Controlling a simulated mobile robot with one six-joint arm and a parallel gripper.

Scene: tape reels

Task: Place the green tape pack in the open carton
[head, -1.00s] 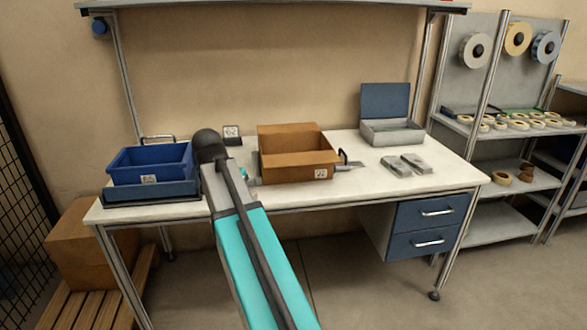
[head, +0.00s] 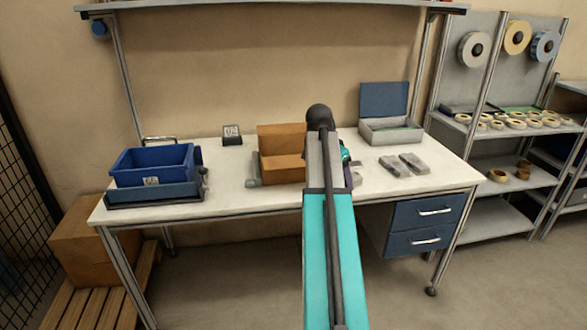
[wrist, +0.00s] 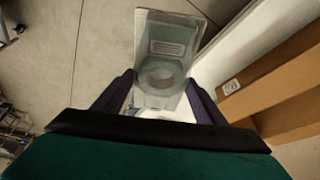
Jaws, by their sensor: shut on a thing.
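My gripper (wrist: 160,98) is shut on a clear, green-tinted pack (wrist: 166,48) with a pale label and a tape ring inside. The pack stands out beyond the dark fingers in the wrist view. In the wrist view the carton (wrist: 283,88) is at the right, apart from the pack. In the head view my gripper (head: 348,172) is just right of the carton, mostly behind my arm, and the pack cannot be made out clearly.
A blue bin (head: 152,165) stands at the bench's left end. A small black-and-white label block (head: 232,135) is at the back. Grey blocks (head: 403,165) and a grey box with a raised blue lid (head: 391,132) are at the right.

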